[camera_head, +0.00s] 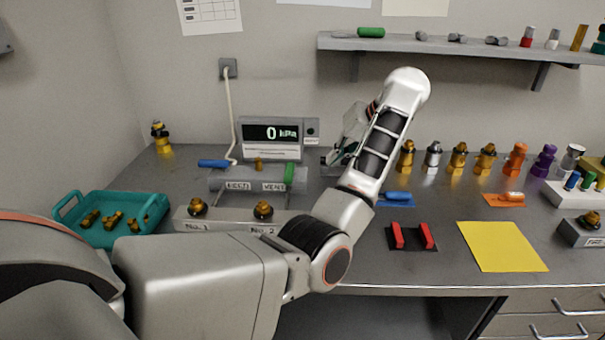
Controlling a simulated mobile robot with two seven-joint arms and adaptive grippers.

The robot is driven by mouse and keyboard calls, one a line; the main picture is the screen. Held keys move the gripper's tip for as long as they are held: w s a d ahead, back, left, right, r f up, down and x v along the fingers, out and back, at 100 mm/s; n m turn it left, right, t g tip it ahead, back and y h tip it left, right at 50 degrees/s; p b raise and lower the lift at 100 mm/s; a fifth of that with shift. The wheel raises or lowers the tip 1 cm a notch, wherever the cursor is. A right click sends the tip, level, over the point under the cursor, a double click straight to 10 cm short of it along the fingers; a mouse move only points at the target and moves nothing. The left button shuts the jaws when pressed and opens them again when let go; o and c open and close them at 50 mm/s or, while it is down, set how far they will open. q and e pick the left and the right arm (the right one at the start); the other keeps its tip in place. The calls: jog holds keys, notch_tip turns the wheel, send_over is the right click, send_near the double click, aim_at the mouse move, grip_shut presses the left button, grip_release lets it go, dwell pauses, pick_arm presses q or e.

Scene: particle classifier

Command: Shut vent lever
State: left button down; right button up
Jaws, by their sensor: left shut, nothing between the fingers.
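The vent lever has a green handle (289,174), which shows upright in the picture beside the VENT label at the right end of a grey manifold (228,185). A blue lever handle (213,163) lies crosswise near the FEED label at the left end. My left gripper (335,158) is shut and empty, to the right of the green handle and apart from it. My forearm and wrist partly hide the gripper's fingers. My right gripper is not in view.
A gauge box reading 0 kPa (272,151) stands behind the manifold. A block with two brass fittings (222,219) is in front. A teal tray (97,236) stands left. Several fittings (459,158) line the back right. A yellow sheet (502,247) lies at right.

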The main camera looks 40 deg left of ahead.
aim_at(289, 175)
pick_arm(q)
jog(key=b+x, duration=0.1)
jog(key=x, duration=0.9)
jog(key=shift+s+d, duration=0.1)
jog(key=s+a, duration=0.1)
jog(key=s+a+r+p, duration=0.1)
jog(key=a, duration=0.1)
jog(key=shift+a+f, duration=0.15)
jog(key=shift+f, duration=0.15)
